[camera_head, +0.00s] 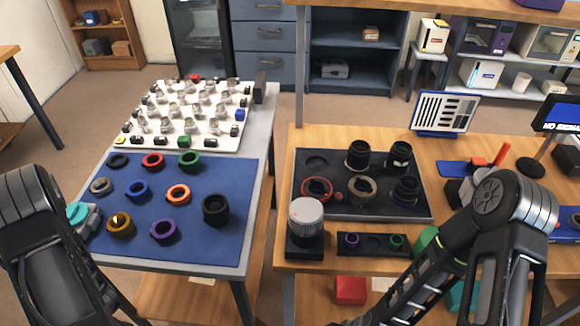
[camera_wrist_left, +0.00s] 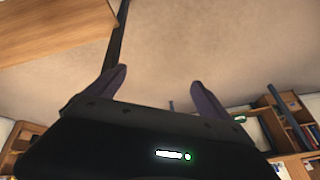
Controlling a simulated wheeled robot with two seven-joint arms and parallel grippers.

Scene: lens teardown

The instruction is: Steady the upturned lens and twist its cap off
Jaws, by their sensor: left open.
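The upturned lens (camera_head: 304,240) stands upright in a dark block near the left front edge of the right-hand wooden table. In the head view only arm links of mine show at the lower left and right. My right gripper cannot be made out.
A dark tray (camera_head: 330,206) with several lens parts lies behind the lens. A small tray (camera_head: 372,254) with purple and green rings is to its right.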

